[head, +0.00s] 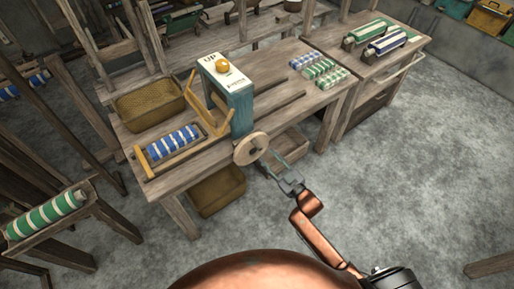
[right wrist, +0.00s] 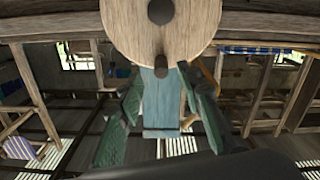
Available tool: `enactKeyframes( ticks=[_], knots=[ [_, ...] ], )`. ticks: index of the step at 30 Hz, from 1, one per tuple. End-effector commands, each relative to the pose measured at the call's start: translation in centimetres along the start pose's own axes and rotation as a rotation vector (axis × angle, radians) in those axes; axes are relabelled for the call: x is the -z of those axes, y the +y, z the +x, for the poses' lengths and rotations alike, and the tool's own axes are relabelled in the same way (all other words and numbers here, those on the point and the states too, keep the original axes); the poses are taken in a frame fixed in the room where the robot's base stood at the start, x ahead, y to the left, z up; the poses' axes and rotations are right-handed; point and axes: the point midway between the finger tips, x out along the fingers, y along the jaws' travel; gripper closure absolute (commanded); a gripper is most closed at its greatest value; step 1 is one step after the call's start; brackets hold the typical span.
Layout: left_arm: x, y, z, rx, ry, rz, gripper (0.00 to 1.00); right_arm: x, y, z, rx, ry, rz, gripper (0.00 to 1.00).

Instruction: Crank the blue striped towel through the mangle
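The blue striped towel (head: 173,142) lies rolled in a wooden tray (head: 140,160) left of the mangle (head: 241,104). The mangle is a teal upright box with a white top, a yellow knob (head: 222,66) and a round wooden crank wheel (head: 250,148) on its near side. My right gripper (head: 271,164) is just in front of the wheel. In the right wrist view the wheel (right wrist: 185,25) fills the top, with a dark peg (right wrist: 160,66) low on it. The open fingers (right wrist: 161,80) stand either side of the peg, apart from it. My left gripper is not in view.
The mangle stands on a wooden table (head: 270,103) with a wicker basket (head: 148,106) and several small striped rolls (head: 320,70). A side bench (head: 375,62) at right holds more rolls. A green striped roll (head: 45,215) lies at lower left. The floor at right is clear.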

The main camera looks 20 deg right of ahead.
Motion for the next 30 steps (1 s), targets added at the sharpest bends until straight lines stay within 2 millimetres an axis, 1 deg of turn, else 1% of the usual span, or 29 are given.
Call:
enactKeyframes(
  ticks=[1,3,12,15,20,27,28,30],
  knots=[
    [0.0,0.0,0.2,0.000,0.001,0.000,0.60,0.6,-0.1,0.4,0.002,0.013,-0.002,0.67],
    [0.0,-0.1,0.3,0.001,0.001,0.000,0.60,0.8,-0.1,1.1,0.003,0.018,-0.003,0.67],
    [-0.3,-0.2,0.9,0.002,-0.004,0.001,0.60,0.8,-0.1,5.8,0.002,0.016,-0.002,0.67],
    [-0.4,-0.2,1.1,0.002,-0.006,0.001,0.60,0.8,-0.1,6.9,0.002,0.015,-0.002,0.67],
    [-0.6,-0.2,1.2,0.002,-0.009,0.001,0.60,0.8,0.0,7.8,0.002,0.013,-0.002,0.67],
    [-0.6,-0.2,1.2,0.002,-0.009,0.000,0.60,0.8,0.0,7.8,0.002,0.013,-0.002,0.67],
    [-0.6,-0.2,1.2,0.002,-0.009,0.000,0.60,0.8,0.0,7.8,0.001,0.013,-0.002,0.67],
    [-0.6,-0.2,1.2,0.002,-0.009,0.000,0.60,0.8,0.0,7.8,0.002,0.013,-0.002,0.72]
  ],
)
